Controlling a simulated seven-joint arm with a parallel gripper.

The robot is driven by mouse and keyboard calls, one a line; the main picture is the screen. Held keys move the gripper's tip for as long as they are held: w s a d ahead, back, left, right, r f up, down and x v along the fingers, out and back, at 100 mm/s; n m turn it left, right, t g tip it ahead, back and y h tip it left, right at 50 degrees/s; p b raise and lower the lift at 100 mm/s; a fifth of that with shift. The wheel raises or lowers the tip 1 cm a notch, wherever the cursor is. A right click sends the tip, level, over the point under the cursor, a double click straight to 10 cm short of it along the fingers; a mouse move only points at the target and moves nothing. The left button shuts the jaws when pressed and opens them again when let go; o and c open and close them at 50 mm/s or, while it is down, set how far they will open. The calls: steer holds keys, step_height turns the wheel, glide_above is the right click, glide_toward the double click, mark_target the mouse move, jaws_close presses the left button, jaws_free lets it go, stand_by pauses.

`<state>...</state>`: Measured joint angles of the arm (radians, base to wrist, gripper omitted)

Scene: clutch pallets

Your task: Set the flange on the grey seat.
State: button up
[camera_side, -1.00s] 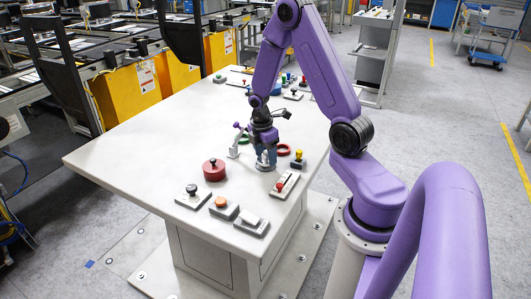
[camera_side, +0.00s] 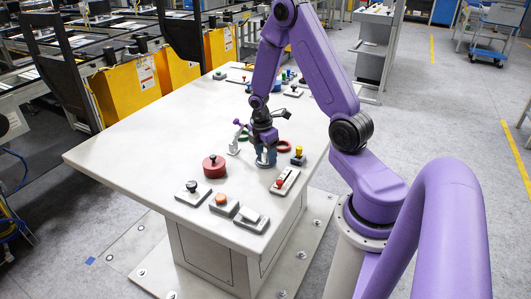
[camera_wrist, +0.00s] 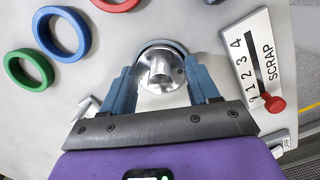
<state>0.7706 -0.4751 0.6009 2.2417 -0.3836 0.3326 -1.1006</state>
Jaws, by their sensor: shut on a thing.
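The flange (camera_wrist: 160,72) is a shiny metal disc with a round raised hub. In the wrist view it sits between the two blue fingers of my gripper (camera_wrist: 163,85), which is shut on it. A grey ring-like rim (camera_wrist: 166,43), apparently the grey seat, shows just beyond the flange's far edge. The flange overlaps most of it; whether they touch cannot be told. In the side view my gripper (camera_side: 265,158) points down, low over the table, and its fingers largely hide the flange and the seat.
A green ring (camera_wrist: 28,70), a blue ring (camera_wrist: 62,34) and a red ring (camera_side: 284,147) lie nearby. A SCRAP slider panel (camera_wrist: 252,62) with a red knob is close on the right. A red round knobbed block (camera_side: 214,168) and several control boxes stand on the white table (camera_side: 130,150).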

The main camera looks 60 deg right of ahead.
mark_target(262, 160)
steer(key=shift+r, duration=0.75)
steer(key=shift+f, duration=0.8)
stand_by(0.9)
steer(key=o, duration=1)
steer(key=shift+r, duration=0.1)
step_height(262, 160, up, 11)
steer(key=a, duration=0.1)
steer(key=shift+w+a, duration=0.15)
steer(key=shift+w, duration=0.1)
stand_by(0.4)
